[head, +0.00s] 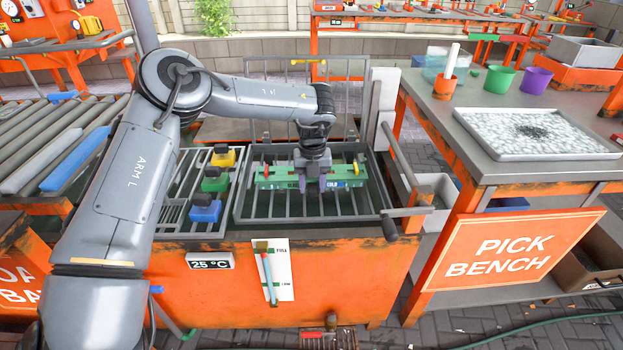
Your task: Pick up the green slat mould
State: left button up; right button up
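The green slat mould (345,173) is a long green bar with red and yellow end fittings and partly hidden lettering. It lies crosswise on the metal rack of the orange cooling tank (290,283). My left gripper (312,185) points down at the middle of the mould and covers part of it. Its fingertips overlap the mould in the head view; I cannot tell whether they are closed on it. My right gripper is not in view.
Yellow, green and blue blocks (207,211) stand on the rack left of the mould. A raised wire grid (350,105) stands behind it. A crank handle (405,212) is at the tank's front right. The pick bench (455,120) holds a speckled tray and cups.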

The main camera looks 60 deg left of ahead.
pick_arm(q)
grip_shut()
jog(key=shift+r, duration=0.1)
dwell(1.1)
